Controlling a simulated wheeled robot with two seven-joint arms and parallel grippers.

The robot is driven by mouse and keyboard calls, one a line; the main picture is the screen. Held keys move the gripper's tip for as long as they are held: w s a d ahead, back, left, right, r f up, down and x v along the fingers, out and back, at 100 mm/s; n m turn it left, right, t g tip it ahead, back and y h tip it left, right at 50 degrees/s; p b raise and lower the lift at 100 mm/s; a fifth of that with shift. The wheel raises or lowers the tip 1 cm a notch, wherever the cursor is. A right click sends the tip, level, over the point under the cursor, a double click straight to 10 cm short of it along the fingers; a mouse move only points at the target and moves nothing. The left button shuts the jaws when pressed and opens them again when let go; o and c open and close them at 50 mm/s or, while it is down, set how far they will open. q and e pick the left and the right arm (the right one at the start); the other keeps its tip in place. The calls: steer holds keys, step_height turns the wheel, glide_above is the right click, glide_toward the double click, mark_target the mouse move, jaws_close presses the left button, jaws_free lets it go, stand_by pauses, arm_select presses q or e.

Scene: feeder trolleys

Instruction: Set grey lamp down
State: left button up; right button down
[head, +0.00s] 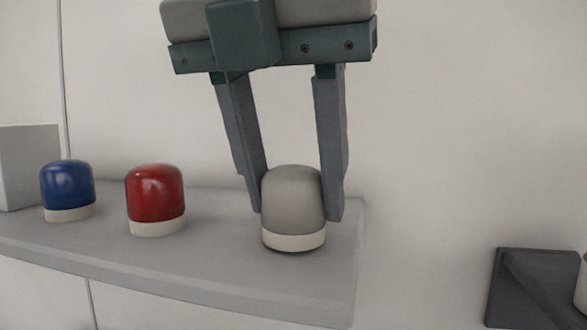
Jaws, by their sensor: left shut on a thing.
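The grey lamp (292,205) has a rounded grey dome and a cream base band. It is upright at the right end of the grey shelf (225,262). My left gripper (297,207) comes down from above with one finger on each side of the lamp's dome, shut on it. A dark line shows under the lamp's base; I cannot tell whether it rests on the shelf or hangs just above it. My right gripper is not in view.
A red lamp (156,195) and a blue lamp (67,187) stand on the shelf to the left. A pale box (28,167) is at the far left. A dark angled piece (535,288) is at the lower right. The shelf is bare between the red and grey lamps.

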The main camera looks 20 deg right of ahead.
arm_select(q)
steer(key=shift+f, duration=0.15)
steer(key=o, duration=1.1)
